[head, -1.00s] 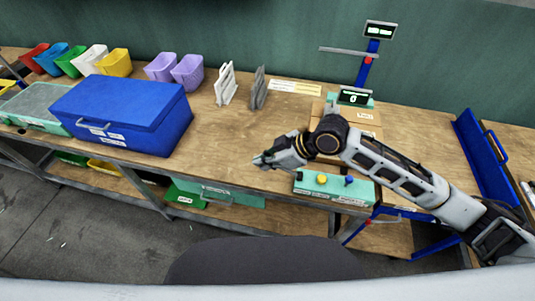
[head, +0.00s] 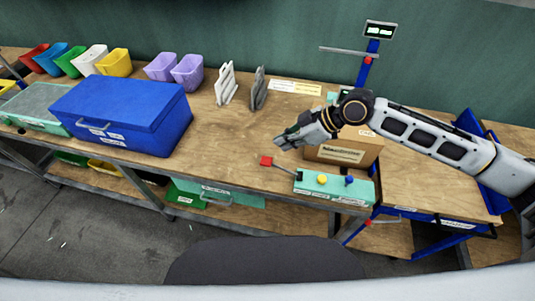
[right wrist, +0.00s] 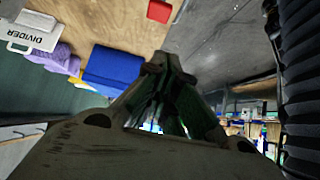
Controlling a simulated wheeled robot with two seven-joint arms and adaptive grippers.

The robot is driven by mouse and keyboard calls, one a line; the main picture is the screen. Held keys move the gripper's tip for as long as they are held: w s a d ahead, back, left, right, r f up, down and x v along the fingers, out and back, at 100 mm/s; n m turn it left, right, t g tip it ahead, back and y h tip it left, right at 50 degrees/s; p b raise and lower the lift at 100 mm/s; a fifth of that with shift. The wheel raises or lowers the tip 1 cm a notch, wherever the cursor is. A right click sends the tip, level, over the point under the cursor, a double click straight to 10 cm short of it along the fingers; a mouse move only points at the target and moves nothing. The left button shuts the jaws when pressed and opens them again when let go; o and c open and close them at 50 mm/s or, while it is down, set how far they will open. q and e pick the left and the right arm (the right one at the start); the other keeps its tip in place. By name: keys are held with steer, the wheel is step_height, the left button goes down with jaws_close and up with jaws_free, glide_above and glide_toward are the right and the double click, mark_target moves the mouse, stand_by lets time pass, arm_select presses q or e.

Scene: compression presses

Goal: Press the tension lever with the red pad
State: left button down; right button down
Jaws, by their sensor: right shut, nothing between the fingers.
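The tension lever's red pad (head: 265,161) sits at the end of a thin dark arm, above the front of the wooden bench. The arm comes from the left end of a green control box (head: 335,187) with a yellow and a blue knob on top. My right gripper (head: 283,143) is shut and empty, above and slightly right of the red pad, apart from it. In the right wrist view the red pad (right wrist: 160,11) shows at the top edge, beyond the closed fingers (right wrist: 165,62). My left gripper is not in view.
A cardboard box (head: 345,152) stands behind the control box, partly under my right arm. A blue case (head: 125,115) sits at left on the bench. Grey and white dividers (head: 259,90) stand further back. The bench middle is clear.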

steer(key=shift+w+d+r, duration=0.6)
steer(key=shift+d+r, duration=0.05)
steer(key=shift+d, duration=0.2)
steer(key=shift+a+f, duration=0.1)
steer(key=shift+f, duration=0.05)
steer(key=p, duration=0.1)
glide_above(267, 160)
steer(key=shift+s+f, duration=0.15)
steer(key=shift+f, duration=1.5)
steer(key=shift+s+f, duration=0.1)
steer(key=shift+f, duration=1.55)
steer(key=shift+f+p, duration=0.5)
steer(key=shift+f, duration=1.65)
steer(key=shift+w+f, duration=0.1)
steer(key=shift+w, duration=0.05)
